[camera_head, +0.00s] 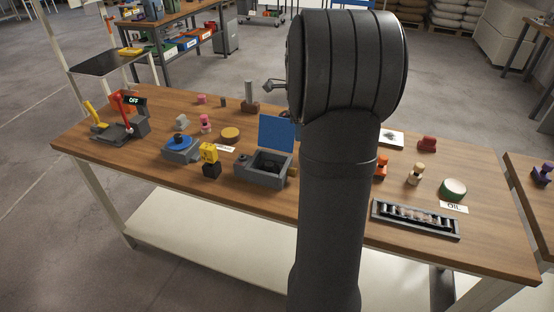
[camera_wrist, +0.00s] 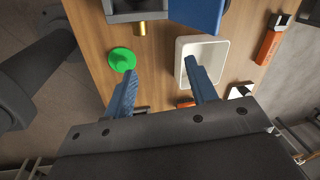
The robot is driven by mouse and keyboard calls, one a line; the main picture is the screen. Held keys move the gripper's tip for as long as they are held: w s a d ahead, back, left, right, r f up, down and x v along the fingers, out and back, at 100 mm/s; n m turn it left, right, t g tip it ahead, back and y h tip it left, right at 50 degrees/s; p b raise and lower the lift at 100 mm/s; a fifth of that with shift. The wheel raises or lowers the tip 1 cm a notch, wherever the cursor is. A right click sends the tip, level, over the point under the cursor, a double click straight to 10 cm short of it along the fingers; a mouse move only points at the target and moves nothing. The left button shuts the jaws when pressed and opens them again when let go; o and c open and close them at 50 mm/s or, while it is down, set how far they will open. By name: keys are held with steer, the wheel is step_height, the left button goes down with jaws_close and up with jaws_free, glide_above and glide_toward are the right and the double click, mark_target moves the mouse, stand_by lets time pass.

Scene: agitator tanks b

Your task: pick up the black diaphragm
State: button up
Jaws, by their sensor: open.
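I cannot pick out the black diaphragm with certainty. In the head view a dark item (camera_head: 267,164) sits inside the grey box (camera_head: 262,179) with the raised blue lid (camera_head: 277,133), but its shape is too small to tell. A white plate with a dark mark (camera_head: 391,137) lies right of my arm. In the wrist view my gripper (camera_wrist: 160,66) is open, with nothing between its two blue fingers. The left fingertip shows just below a green disc (camera_wrist: 122,60), and the right one over a white tray (camera_wrist: 220,62). My arm hides the middle of the table in the head view.
A black rack (camera_head: 415,219) lies near the front edge. A yellow block (camera_head: 208,152), a blue-topped unit (camera_head: 180,150) and a lever switch (camera_head: 124,120) stand on the left. In the wrist view a gold cylinder (camera_wrist: 140,28) and an orange-and-black piece (camera_wrist: 269,40) lie nearby.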

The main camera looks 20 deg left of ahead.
steer(key=s+a+r+m+g, duration=0.1)
steer(key=a+m+g, duration=0.15)
steer(key=a, duration=0.75)
glide_above(269, 163)
steer(key=shift+t, duration=0.25)
steer(key=f, duration=1.2)
steer(key=shift+s+a, duration=0.1)
steer(key=shift+a, duration=0.15)
steer(key=shift+d+f, duration=0.15)
steer(key=shift+f, duration=1.15)
steer(key=shift+d+f, duration=0.1)
steer(key=shift+f, duration=1.15)
steer(key=c, duration=1.1)
steer(key=shift+o, duration=0.2)
